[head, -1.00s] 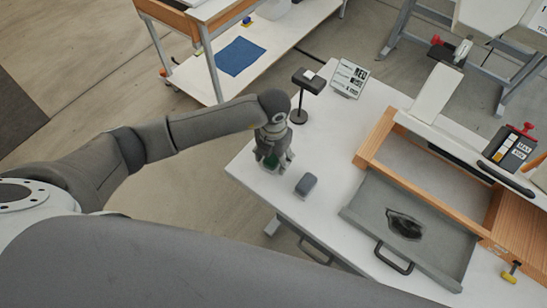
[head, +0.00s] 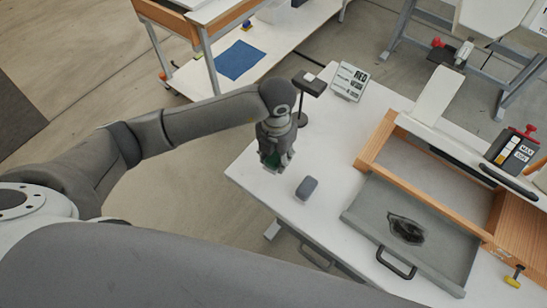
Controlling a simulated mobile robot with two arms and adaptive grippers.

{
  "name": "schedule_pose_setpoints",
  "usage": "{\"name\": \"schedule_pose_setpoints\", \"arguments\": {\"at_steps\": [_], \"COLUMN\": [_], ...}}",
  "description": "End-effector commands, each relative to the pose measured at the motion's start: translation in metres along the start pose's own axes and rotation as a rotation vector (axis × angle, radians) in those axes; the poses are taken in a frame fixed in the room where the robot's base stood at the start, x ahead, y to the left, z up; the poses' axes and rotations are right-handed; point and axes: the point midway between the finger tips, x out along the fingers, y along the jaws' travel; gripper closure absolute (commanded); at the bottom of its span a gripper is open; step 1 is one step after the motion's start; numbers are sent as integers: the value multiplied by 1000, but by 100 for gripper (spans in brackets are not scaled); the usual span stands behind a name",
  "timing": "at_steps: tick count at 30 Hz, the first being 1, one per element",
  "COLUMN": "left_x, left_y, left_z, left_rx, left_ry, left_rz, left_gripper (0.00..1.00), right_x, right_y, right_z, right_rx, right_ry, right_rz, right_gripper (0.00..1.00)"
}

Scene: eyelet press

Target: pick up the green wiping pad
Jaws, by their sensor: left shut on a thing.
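My left gripper (head: 273,166) is over the left corner of the white table (head: 330,215). It is shut on the green wiping pad (head: 272,160), of which only a small green part shows between the fingers. The gripper and pad appear raised above the tabletop. My right gripper is not in view.
A grey-blue block (head: 306,188) lies on the table just right of the gripper. A black stand (head: 304,95) and a sign (head: 350,81) stand behind. A grey tray (head: 365,210) with a dark patch (head: 405,229) sits at right. A blue cloth (head: 239,60) lies on a lower shelf.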

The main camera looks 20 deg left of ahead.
Motion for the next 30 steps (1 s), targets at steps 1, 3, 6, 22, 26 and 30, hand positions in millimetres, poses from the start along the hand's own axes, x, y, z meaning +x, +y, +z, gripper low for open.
{"name": "schedule_pose_setpoints", "arguments": {"at_steps": [1,3,6,22,26,30], "left_x": [-10,-27,-44,-79,-80,-80], "left_y": [-9,-20,-40,-100,-101,-101], "left_z": [-4,-11,-26,-70,-70,-70], "left_rx": [7,7,8,-1,-1,-2], "left_ry": [-8,-10,-6,-2,-1,-1], "left_rz": [-3,-3,-3,0,0,0], "left_gripper": [85,85,85,85,85,85], "right_x": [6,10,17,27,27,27], "right_y": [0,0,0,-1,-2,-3], "right_z": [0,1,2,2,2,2], "right_rx": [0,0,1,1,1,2], "right_ry": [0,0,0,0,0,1], "right_rz": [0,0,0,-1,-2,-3], "right_gripper": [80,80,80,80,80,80]}}
